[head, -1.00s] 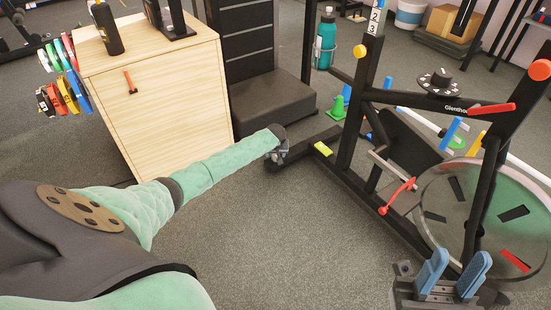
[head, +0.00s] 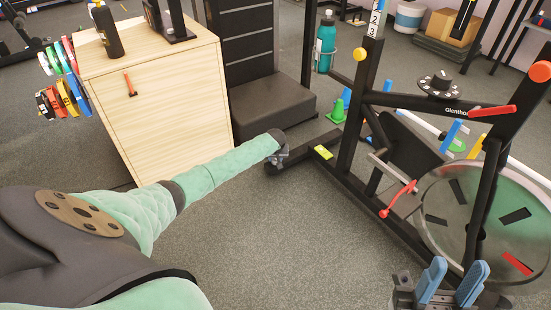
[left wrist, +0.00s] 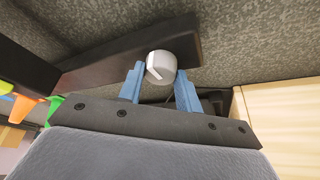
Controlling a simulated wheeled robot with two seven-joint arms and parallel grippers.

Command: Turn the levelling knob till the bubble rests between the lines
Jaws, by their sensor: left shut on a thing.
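The levelling knob (left wrist: 161,67) is a round grey knob with a white line on its face, at the end of a black foot bar (left wrist: 120,62) in the left wrist view. My left gripper (left wrist: 160,80) has its two blue fingers closed on either side of it. In the head view my left gripper (head: 279,152) is at the near end of the bike's foot bar (head: 310,165) and hides the knob. A yellow-green level vial (head: 323,152) lies on that bar; its bubble and lines are too small to read. My right gripper (head: 453,284) is open and empty, in front of the flywheel.
The exercise bike frame (head: 349,140) and flywheel (head: 455,220) stand at right, with a red lever (head: 398,199). A wooden cabinet (head: 165,110) stands at left, a black padded bench (head: 270,105) behind.

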